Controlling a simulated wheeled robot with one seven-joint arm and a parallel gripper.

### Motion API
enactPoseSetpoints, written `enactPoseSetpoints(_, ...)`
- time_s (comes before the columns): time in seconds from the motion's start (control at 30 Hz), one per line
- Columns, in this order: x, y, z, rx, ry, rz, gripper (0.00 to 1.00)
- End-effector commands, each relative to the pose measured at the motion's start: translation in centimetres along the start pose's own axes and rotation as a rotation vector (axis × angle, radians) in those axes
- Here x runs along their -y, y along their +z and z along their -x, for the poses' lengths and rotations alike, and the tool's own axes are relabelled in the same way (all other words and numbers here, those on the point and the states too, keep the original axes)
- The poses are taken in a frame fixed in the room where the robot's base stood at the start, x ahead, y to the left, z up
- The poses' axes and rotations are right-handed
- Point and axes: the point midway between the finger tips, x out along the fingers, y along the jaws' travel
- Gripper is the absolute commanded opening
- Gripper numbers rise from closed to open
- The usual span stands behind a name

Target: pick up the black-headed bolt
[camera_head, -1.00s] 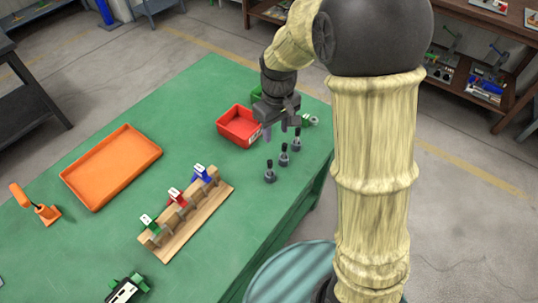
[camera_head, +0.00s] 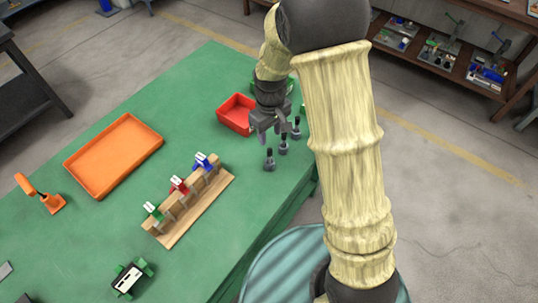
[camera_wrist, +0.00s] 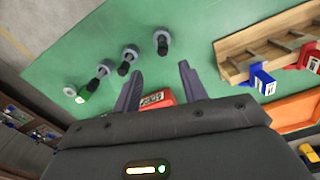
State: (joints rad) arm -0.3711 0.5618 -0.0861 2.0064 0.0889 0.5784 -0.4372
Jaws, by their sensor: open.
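Three small grey bolts with black upper ends stand in a row on the green table: a near bolt (camera_head: 269,161), a middle bolt (camera_head: 283,146) and a far bolt (camera_head: 296,130). In the wrist view the near bolt (camera_wrist: 162,42), middle bolt (camera_wrist: 127,60) and far bolt (camera_wrist: 100,73) lie ahead of and left of the fingers. I cannot tell which one the task means. My gripper (camera_head: 270,134) is open and empty, above the table beside the row. Its two fingers (camera_wrist: 158,84) show apart in the wrist view, touching no bolt.
A red bin (camera_head: 236,114) stands left of my gripper. A wooden rack (camera_head: 190,215) holds blue, red and green-handled parts. An orange tray (camera_head: 68,163) is at left. The table (camera_head: 215,150) is clear between.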

Motion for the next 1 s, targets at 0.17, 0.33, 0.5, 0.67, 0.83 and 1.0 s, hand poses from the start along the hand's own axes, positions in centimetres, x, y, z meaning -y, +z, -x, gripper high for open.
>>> enactPoseSetpoints(0.17, 0.0, 0.1, -3.1, 0.004, -0.002, 0.0, 0.42)
enactPoseSetpoints(0.33, 0.0, 0.0, -4.5, 0.001, 0.0, 0.0, 0.42)
enactPoseSetpoints(0.5, 0.0, 0.0, -4.5, 0.0, 0.0, 0.0, 0.42)
enactPoseSetpoints(0.67, 0.1, 0.0, -4.6, 0.0, -0.001, 0.0, 0.42)
enactPoseSetpoints(0.83, 0.3, 0.4, -6.1, 0.003, -0.002, 0.0, 0.42)
enactPoseSetpoints(1.0, 0.5, 0.5, -8.5, 0.003, -0.002, 0.0, 0.42)
